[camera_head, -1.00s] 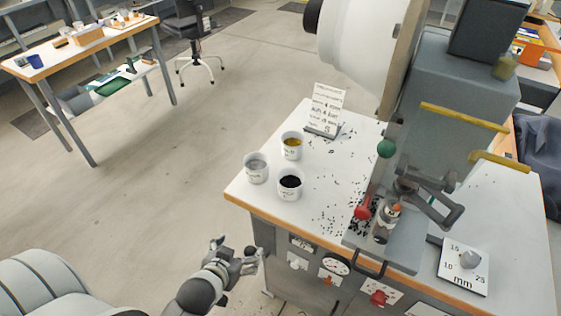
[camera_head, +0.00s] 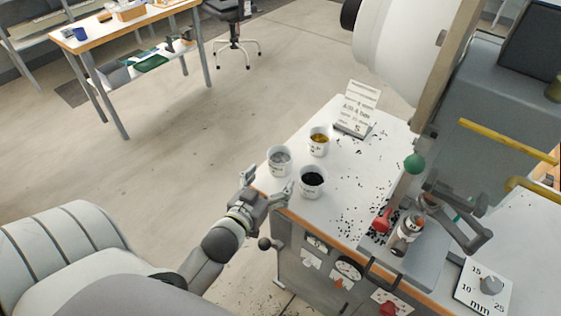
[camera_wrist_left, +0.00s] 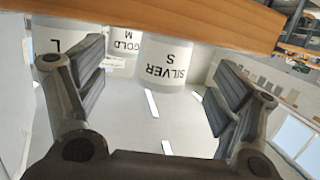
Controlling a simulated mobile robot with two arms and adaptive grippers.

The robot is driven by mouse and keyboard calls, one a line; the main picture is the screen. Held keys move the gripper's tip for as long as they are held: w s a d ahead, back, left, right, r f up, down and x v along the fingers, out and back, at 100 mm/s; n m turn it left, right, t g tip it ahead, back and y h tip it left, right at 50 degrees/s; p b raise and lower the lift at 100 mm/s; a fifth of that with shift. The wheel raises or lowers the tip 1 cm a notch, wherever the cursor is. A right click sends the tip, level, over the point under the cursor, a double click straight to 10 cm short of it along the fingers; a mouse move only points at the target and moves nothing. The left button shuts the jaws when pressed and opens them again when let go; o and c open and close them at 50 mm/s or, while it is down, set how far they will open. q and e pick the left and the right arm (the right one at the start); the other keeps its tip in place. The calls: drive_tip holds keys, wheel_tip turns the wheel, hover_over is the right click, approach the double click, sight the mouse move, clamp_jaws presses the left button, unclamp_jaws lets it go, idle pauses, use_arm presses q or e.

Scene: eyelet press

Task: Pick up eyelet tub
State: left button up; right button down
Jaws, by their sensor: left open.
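Three white eyelet tubs stand upright at the left corner of the press table: one with grey eyelets (camera_head: 279,161), one with gold eyelets (camera_head: 319,141) and one with black eyelets (camera_head: 312,182). My left gripper (camera_head: 270,187) is open and empty at the table's left edge, just in front of the grey-eyelet tub. The left wrist view appears upside down. It shows the tub labelled SILVER S (camera_wrist_left: 165,64) between the open fingers (camera_wrist_left: 157,85), apart from them. The GOLD M tub (camera_wrist_left: 122,62) and an L tub (camera_wrist_left: 62,40) show behind and to the left.
The table's wooden edge (camera_wrist_left: 160,22) lies close to the gripper. A sign stand (camera_head: 356,112) is behind the tubs. Loose black eyelets lie scattered toward the hand press (camera_head: 408,235). A dial plate marked mm (camera_head: 483,286) sits at right. Open floor lies left.

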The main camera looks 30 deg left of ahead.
sight(275, 169)
use_arm(q)
drive_tip(key=shift+w+a, duration=0.1)
drive_tip(key=shift+w, duration=0.35)
drive_tip(key=shift+a+p+x, duration=0.15)
drive_tip(key=shift+p+x, duration=0.25)
drive_tip(key=shift+x, duration=0.75)
drive_tip(key=shift+a+p+x, duration=0.15)
drive_tip(key=shift+p+x, duration=0.2)
drive_tip(key=shift+x, duration=0.85)
drive_tip(key=shift+r, duration=0.15)
drive_tip(key=shift+s, duration=0.1)
drive_tip(key=c, duration=1.1)
drive_tip(key=shift+r, duration=0.2)
